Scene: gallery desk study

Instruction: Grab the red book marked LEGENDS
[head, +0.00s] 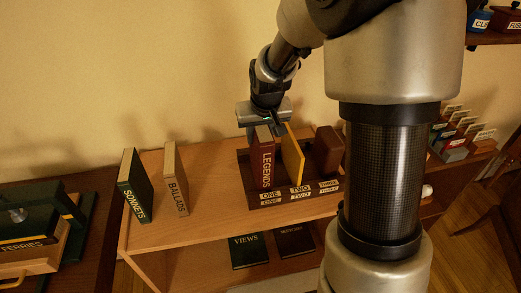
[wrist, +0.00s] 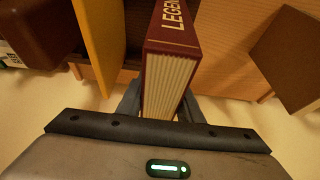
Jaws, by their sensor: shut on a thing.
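The red book marked LEGENDS (head: 265,163) stands upright in the slot labelled ONE of a dark wooden rack (head: 262,204) on the shelf top. In the wrist view the book (wrist: 170,65) shows its spine lettering and pale page edges. My gripper (head: 262,128) is above the book with its fingers down at its top. In the wrist view my gripper (wrist: 165,105) has a finger on each side of the book and is shut on it. The lower ends of the fingers are partly hidden.
A yellow board or book (head: 293,155) stands close to the right of the red book, and a dark red-brown block (head: 328,150) stands farther right. BALLADS (head: 175,180) and SONNETS (head: 134,187) stand to the left. Shelf space between BALLADS and the rack is clear.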

